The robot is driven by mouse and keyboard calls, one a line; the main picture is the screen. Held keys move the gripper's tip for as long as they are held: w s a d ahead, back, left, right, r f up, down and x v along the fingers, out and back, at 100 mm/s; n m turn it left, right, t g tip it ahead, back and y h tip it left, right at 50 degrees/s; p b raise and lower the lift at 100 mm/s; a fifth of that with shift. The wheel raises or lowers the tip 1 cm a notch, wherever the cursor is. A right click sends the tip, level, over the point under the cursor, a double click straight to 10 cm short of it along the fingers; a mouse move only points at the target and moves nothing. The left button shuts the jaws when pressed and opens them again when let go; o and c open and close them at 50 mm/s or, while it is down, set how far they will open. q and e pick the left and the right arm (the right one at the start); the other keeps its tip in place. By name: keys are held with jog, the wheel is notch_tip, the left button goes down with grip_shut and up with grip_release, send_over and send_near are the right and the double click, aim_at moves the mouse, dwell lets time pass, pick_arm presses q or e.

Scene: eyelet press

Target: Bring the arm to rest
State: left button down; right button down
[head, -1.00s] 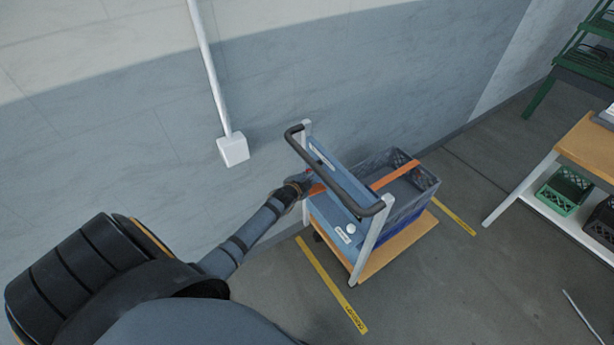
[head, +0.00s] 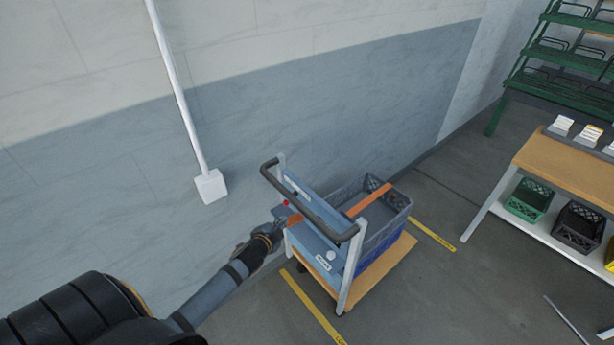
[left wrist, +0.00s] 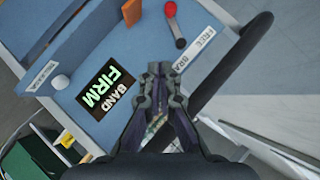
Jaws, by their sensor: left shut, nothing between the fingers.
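My left gripper (head: 284,224) is at the near left side of the cart's blue panel (head: 317,252), with its arm coming in from the lower left. In the left wrist view its fingers (left wrist: 160,72) are together with nothing between them, in front of the panel. There the panel carries a lit display (left wrist: 108,90) reading "BAND FIRM", a dark lever (left wrist: 177,38) with a red knob (left wrist: 170,9), and a white knob (left wrist: 60,82). The red knob also shows in the head view (head: 286,203). My right gripper is not in view.
The cart has a black handle (head: 312,208) and a crate (head: 392,206) with an orange band (head: 367,199) across it. A wall (head: 330,110) is behind. A bench (head: 565,165) with crates below and a green rack (head: 560,55) stand right. Floor is clear between cart and bench.

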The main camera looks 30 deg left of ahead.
pick_arm(q)
jog(key=s+a+f+n+g, duration=0.1)
jog(key=s+f+n+g, duration=0.1)
jog(key=s+f, duration=0.5)
jog(key=s+f+n+g, duration=0.1)
jog(key=s+f+g, duration=0.15)
jog(key=f, duration=0.75)
jog(key=s+a+f+n+g, duration=0.1)
jog(key=s+f+n+g, duration=0.1)
jog(key=s+f, duration=0.55)
jog(key=s+d+f+n+g, duration=0.1)
jog(key=s+d+f, duration=0.1)
jog(key=s+f, duration=0.3)
jog(key=s+d+f+n+g+h, duration=0.1)
jog(key=s+f, duration=0.4)
jog(key=s, duration=0.5)
jog(key=s+d+f+n+g, duration=0.1)
jog(key=s+d+f+g, duration=0.2)
jog(key=s+d+f, duration=0.2)
jog(key=s, duration=0.3)
jog(key=shift+s+d+n, duration=0.15)
jog(key=shift+s+n, duration=0.2)
jog(key=shift+n, duration=0.05)
